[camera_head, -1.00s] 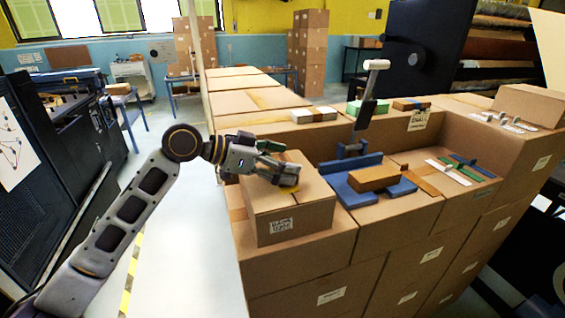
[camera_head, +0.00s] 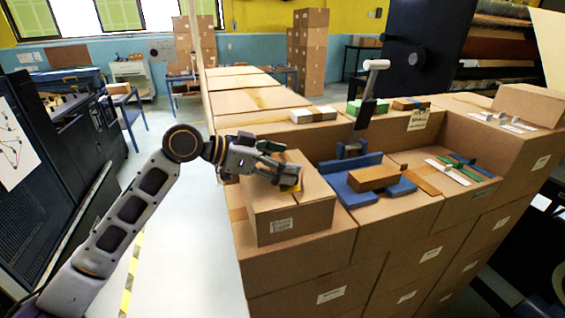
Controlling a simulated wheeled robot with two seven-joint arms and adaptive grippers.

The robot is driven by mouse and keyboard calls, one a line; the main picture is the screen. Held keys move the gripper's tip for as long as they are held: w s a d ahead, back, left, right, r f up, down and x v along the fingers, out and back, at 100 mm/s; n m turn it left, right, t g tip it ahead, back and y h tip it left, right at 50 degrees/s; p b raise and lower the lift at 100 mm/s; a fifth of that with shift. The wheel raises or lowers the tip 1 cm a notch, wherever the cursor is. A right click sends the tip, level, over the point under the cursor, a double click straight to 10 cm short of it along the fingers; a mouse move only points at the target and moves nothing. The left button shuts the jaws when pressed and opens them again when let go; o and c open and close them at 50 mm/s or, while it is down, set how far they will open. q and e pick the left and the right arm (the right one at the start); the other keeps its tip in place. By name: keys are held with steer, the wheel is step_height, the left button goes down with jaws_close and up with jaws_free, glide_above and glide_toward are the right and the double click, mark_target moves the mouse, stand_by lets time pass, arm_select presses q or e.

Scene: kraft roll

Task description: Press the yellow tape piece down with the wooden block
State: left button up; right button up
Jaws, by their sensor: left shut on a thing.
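My left gripper (camera_head: 288,180) is over the top of a cardboard box (camera_head: 290,222), near the middle of its top face. It is shut on the yellow tape piece (camera_head: 291,188), a small yellow-orange patch at the fingertips. The fingers hide part of it, and I cannot tell whether it touches the box top. A brown wooden block (camera_head: 374,178) lies on a blue stand (camera_head: 346,194) to the right of the box. My right gripper is not in view.
Green and white strips (camera_head: 455,170) lie at the right. Stacked cartons (camera_head: 330,295) form the work surface. A brown flat strip (camera_head: 424,183) lies beside the block.

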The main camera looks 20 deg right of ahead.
arm_select(q)
steer(key=shift+f, duration=0.25)
steer(key=shift+r+p, duration=2.65)
steer(key=shift+r, duration=1.05)
steer(key=shift+w+t, duration=0.1)
steer(key=shift+t, duration=0.2)
